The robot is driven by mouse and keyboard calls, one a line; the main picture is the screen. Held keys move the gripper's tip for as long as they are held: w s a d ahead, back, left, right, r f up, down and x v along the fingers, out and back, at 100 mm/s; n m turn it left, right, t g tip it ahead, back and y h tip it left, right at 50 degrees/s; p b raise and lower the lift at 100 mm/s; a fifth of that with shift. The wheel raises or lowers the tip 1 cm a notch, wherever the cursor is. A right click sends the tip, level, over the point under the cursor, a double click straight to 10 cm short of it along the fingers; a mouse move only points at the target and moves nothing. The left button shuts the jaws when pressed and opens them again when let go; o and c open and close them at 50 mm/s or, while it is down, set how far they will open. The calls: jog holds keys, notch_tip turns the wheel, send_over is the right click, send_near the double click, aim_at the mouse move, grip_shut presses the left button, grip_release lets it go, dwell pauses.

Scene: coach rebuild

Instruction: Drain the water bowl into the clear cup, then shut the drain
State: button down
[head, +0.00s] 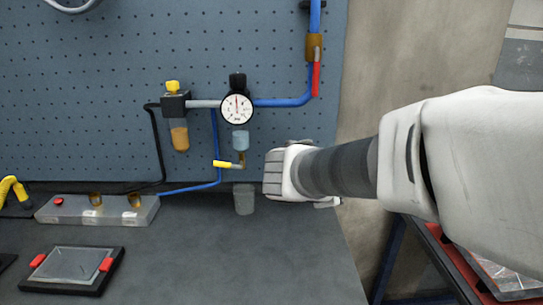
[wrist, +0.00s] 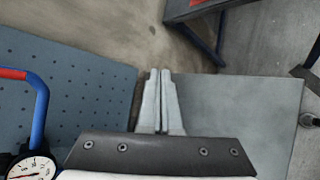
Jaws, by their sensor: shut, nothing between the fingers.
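The water bowl (head: 240,141) is a small pale blue clear bowl hanging below the round gauge on the pegboard. Under it a brass drain fitting (head: 241,160) carries a yellow lever (head: 222,164) that points left, roughly level. The clear cup (head: 244,199) stands upright on the bench below the drain; whether it holds water I cannot tell. My gripper is right of the drain and cup in the head view, apart from both, its fingers mostly hidden there. In the wrist view my gripper (wrist: 159,73) is shut and empty. Bowl and cup are outside the wrist view.
The gauge (head: 237,106), an amber bowl with a yellow knob (head: 179,136), blue piping (head: 283,102) and a red handle (head: 316,79) are on the pegboard. A grey valve block (head: 98,209) and a framed tray (head: 72,265) lie left. The bench front is clear.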

jog(key=w+a+f+n+t+y+b, duration=0.2)
jog(key=w+a+f+n+y, duration=0.15)
jog(key=a+n, duration=0.45)
jog(key=w+a+f+n+t+y+b, duration=0.25)
jog(key=w+a+f+n, duration=0.2)
jog(key=a, duration=0.75)
jog(key=w+a+f+n+t+y+b, duration=0.25)
jog(key=a+f+n, duration=0.2)
jog(key=a, duration=0.45)
jog(key=w+a+f+n, duration=0.1)
jog(key=w, duration=0.9)
jog(key=r, duration=0.3)
jog(key=shift+s+d+r, duration=0.15)
jog(key=shift+s+r, duration=0.1)
jog(key=shift+r, duration=0.15)
jog(key=shift+r+m, duration=0.1)
jog(key=shift+m, duration=0.2)
